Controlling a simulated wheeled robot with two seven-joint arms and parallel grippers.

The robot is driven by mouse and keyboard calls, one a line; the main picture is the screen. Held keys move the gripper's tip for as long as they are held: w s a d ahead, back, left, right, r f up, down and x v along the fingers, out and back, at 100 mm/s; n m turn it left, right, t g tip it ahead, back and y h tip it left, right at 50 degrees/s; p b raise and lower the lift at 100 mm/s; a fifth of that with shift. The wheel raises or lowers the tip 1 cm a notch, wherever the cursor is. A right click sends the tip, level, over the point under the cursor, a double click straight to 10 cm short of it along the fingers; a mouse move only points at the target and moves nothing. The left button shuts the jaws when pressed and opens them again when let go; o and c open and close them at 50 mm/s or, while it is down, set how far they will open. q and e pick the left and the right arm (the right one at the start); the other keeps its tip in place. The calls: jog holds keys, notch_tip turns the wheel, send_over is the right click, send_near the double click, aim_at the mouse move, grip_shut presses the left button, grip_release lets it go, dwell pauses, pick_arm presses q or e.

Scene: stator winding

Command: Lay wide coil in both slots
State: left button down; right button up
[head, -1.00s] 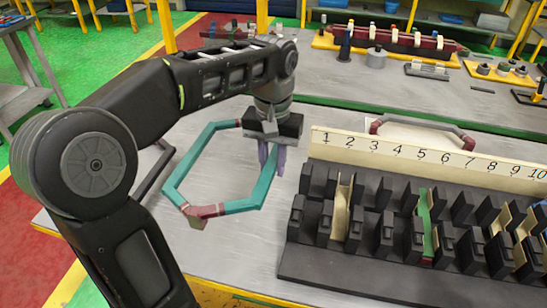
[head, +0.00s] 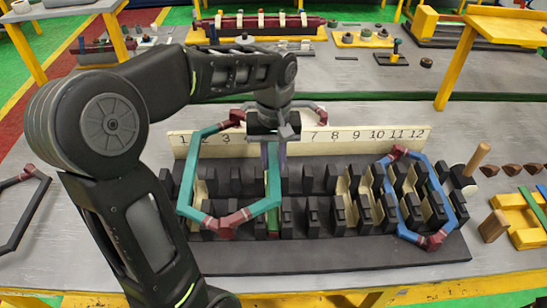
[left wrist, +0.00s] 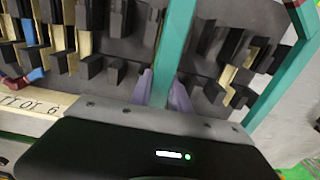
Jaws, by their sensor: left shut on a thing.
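A teal six-sided coil (head: 187,183) with dark red end wraps is held over the left part of the black slotted stator block (head: 340,258). My left gripper (head: 272,158) is shut on the coil's right straight side, fingers pointing down. In the left wrist view, the fingers (left wrist: 165,92) pinch a teal bar of the coil (left wrist: 172,45), and its other side (left wrist: 285,75) runs along the right. The right side is above a green slot liner (head: 273,225) near the middle-left slots. Whether either side touches the slots I cannot tell. My right gripper is not in view.
A blue coil (head: 407,215) lies in the block's right slots. A number board (head: 385,139) stands along the back edge, with another coil (head: 315,108) behind it. A dark coil (head: 28,215) lies at far left.

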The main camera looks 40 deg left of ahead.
pick_arm(q)
jog(key=shift+s+a, duration=0.15)
jog(key=shift+a, duration=0.05)
jog(key=shift+d, duration=0.1)
jog(key=shift+f+b, duration=0.7)
jog(key=shift+f, duration=0.15)
jog(key=shift+f+b, duration=1.55)
jog(key=shift+f, duration=0.45)
jog(key=shift+f, duration=0.3)
jog(key=shift+f+b, duration=2.35)
jog(key=shift+f, duration=0.55)
